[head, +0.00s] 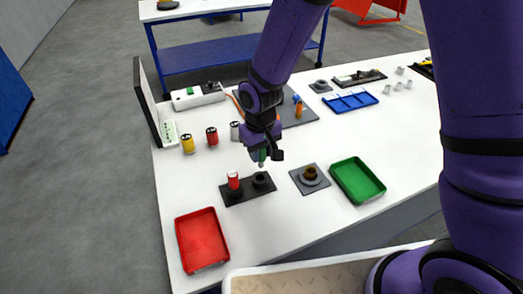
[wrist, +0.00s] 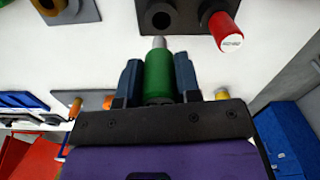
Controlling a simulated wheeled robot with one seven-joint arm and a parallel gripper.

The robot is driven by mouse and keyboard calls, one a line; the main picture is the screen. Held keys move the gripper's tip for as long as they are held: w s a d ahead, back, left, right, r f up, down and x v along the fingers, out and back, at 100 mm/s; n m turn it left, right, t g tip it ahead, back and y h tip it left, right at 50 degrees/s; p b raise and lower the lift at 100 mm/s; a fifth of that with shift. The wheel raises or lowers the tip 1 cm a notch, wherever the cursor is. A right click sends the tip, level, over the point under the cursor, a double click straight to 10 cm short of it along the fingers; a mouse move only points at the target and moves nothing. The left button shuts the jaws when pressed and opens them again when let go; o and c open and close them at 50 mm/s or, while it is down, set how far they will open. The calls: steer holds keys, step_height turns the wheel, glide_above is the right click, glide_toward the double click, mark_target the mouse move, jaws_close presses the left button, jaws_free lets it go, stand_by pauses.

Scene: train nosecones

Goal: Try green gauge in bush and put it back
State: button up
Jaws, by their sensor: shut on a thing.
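My gripper (head: 263,148) is shut on the green gauge (wrist: 158,77) and holds it above the table, just behind the black stand (head: 240,196). In the wrist view the green gauge lies between both fingers, with its silver tip pointing away from the palm. The stand's right socket (head: 261,179) is empty. The red gauge (head: 233,180) with a pale label stands upright in its left socket. The bush (head: 310,172) is a brown ring on a grey square plate, right of the stand. It shows partly at the wrist view's top left edge (wrist: 50,6).
A green tray (head: 379,188) lies right of the bush and a red tray (head: 183,242) at front left. Several small cylinders (head: 212,136) stand at back left near an upright black panel (head: 147,100). A blue tray (head: 351,101) lies at the back. White table is clear between them.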

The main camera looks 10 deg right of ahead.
mark_target(260, 166)
steer(key=shift+a+f, duration=0.1)
steer(key=shift+a, duration=0.05)
steer(key=shift+f, duration=3.6)
steer(key=o, duration=1)
step_height(260, 166, up, 11)
steer(key=shift+f, duration=0.15)
